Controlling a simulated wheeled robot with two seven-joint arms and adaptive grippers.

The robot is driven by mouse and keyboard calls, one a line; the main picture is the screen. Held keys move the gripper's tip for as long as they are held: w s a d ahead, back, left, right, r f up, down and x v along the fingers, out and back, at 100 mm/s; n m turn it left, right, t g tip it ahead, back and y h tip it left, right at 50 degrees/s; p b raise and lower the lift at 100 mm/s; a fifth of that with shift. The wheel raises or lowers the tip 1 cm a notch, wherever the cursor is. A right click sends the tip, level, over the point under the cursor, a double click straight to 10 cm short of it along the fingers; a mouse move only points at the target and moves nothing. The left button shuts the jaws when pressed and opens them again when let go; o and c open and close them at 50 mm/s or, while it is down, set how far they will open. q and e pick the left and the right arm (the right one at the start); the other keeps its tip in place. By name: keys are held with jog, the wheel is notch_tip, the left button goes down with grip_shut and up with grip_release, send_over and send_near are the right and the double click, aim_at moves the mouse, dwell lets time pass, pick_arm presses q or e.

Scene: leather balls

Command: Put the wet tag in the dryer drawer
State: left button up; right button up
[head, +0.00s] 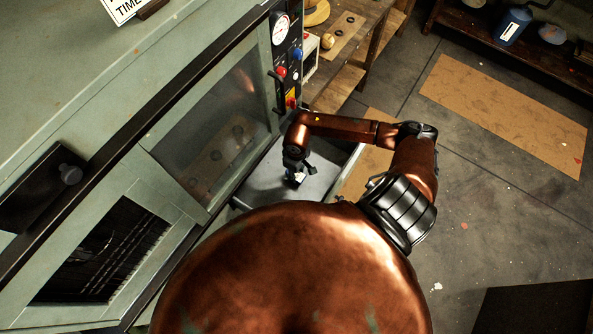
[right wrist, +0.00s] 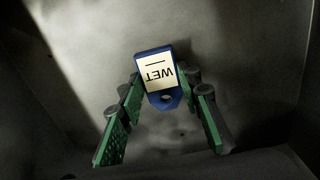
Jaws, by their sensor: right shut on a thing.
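The wet tag (right wrist: 157,76) is a small blue tag with a white label reading WET, upside down in the right wrist view. My right gripper (right wrist: 165,88) is shut on it, with the green-padded fingers on either side. In the head view the right gripper (head: 299,172) points down over the open grey dryer drawer (head: 258,187), and the tag shows as a small pale and blue spot (head: 299,178) below it. The tag is inside the drawer's outline; its exact height above the floor is hard to tell. My left gripper is out of view.
The green dryer cabinet (head: 95,75) with a glass window (head: 215,125) stands on the left. Its control panel (head: 287,65) has a gauge and coloured knobs. A wooden bench (head: 345,75) stands behind. Floor to the right is mostly clear, with a tan mat (head: 505,110).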

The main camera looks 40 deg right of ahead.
aim_at(297, 175)
jog(key=shift+f+b, duration=0.35)
jog(key=shift+b, duration=0.05)
jog(key=o, duration=0.9)
jog(key=shift+o, duration=0.2)
jog(key=shift+r+p, duration=0.45)
jog(key=shift+p, duration=0.05)
jog(key=shift+r+p, duration=0.35)
jog(key=shift+p, duration=0.1)
notch_tip(297, 175, up, 12)
jog(key=b, duration=0.1)
jog(key=shift+f, duration=0.1)
